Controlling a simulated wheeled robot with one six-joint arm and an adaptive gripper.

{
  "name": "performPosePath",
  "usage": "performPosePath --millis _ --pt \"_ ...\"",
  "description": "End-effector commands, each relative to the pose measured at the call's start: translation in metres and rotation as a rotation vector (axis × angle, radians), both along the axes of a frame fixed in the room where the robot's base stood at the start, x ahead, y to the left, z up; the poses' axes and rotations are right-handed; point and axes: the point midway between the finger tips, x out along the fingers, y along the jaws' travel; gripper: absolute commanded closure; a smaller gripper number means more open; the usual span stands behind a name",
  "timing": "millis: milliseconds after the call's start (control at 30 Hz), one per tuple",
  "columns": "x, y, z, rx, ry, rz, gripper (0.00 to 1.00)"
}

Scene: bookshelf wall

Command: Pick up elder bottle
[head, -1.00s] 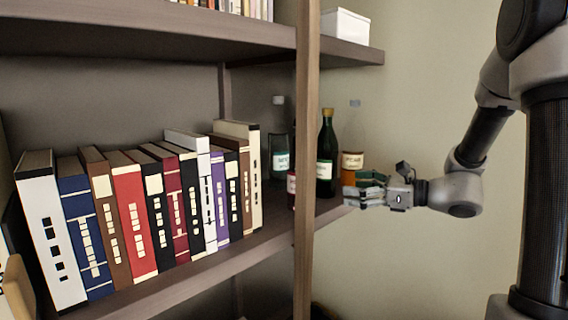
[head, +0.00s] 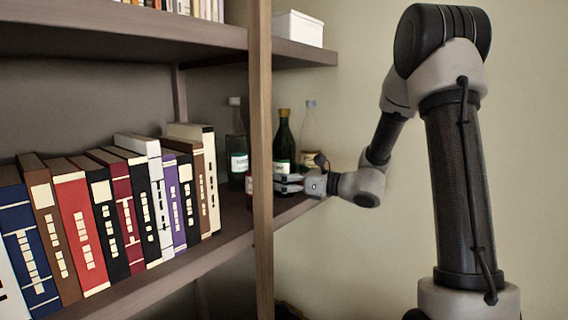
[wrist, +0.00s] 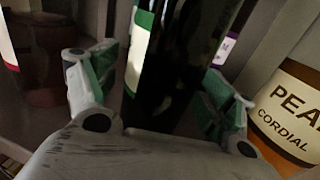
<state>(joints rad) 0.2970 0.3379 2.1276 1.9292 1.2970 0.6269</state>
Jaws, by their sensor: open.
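A dark green bottle (head: 284,136) with a pale label stands upright on the shelf, just right of the wooden post in the head view. Its label is not legible, so I cannot confirm it is the elder bottle. My gripper (head: 287,183) is at its lower part. In the wrist view the dark bottle (wrist: 182,62) stands between the two spread fingers of my gripper (wrist: 155,82). The fingers are open, one on each side. I cannot tell whether either finger touches the glass.
A pear cordial bottle (wrist: 295,108) stands close on the right; it also shows in the head view (head: 309,128). A clear bottle (head: 237,135) stands left of the post (head: 261,110). Books (head: 130,205) line the shelf. A white box (head: 297,28) sits above.

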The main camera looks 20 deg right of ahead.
Motion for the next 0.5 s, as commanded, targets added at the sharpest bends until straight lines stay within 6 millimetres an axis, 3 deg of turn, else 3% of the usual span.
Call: performPosePath --millis 67,400,500 --pt "-0.0002 -0.0001 0.0 0.0 0.0 0.0 0.28" --pt "-0.0003 -0.0002 0.0 -0.001 -0.001 0.0 0.9" --pt "-0.0001 -0.0003 0.001 0.0 -0.003 0.0 0.91"
